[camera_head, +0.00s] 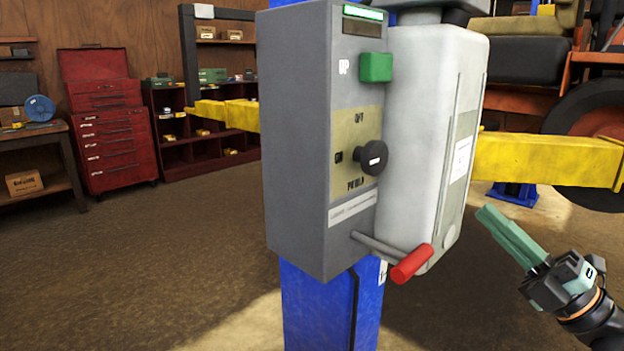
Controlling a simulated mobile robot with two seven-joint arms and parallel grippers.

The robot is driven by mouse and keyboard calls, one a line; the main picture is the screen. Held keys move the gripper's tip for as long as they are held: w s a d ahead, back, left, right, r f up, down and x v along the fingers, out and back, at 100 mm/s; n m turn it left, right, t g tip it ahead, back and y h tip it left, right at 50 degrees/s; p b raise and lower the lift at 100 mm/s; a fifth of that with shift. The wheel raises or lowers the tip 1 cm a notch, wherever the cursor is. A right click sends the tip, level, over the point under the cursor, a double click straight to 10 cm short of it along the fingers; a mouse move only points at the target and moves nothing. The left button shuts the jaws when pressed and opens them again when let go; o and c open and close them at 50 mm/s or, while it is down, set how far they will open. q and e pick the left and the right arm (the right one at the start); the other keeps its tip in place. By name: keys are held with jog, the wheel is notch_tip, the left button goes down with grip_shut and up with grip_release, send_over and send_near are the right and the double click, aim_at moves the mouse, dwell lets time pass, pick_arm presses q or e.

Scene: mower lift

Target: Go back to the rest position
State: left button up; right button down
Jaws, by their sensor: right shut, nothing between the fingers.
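My right gripper (511,237) comes in from the lower right with its green fingers together and nothing between them. It is apart from the lift's grey control box (298,140), to the right of it. The box carries a green UP button (376,67), a black rotary knob (371,158) and a lever with a red grip (412,263) at its bottom. My left gripper is not in view.
A blue lift post (332,308) holds the box and a pale tank (428,140). Yellow lift arms (545,158) reach out on both sides. An orange mower (588,110) stands at the right. A red tool cabinet (104,130) stands at the back left. The left floor is clear.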

notch_tip(320, 180, down, 27)
jog(key=a+m+h, duration=0.1)
jog(key=m+h, duration=1.2)
jog(key=m, duration=0.6)
jog(key=s+a+f+m+g, duration=0.3)
jog(key=s+a+f+g, duration=0.2)
jog(key=s+a+f, duration=0.45)
jog(key=s+a+f+m+g, duration=0.35)
jog(key=s+f, duration=0.35)
jog(key=f, duration=0.6)
pick_arm(q)
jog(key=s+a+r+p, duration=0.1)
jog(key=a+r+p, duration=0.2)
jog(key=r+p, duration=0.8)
jog(key=p, duration=0.4)
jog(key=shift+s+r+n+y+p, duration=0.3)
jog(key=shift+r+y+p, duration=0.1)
pick_arm(e)
notch_tip(320, 180, up, 12)
jog(key=s+d, duration=0.1)
jog(key=d, duration=0.2)
jog(key=shift+s, duration=0.35)
jog(key=shift+f+m, duration=0.1)
jog(key=shift+m, duration=0.15)
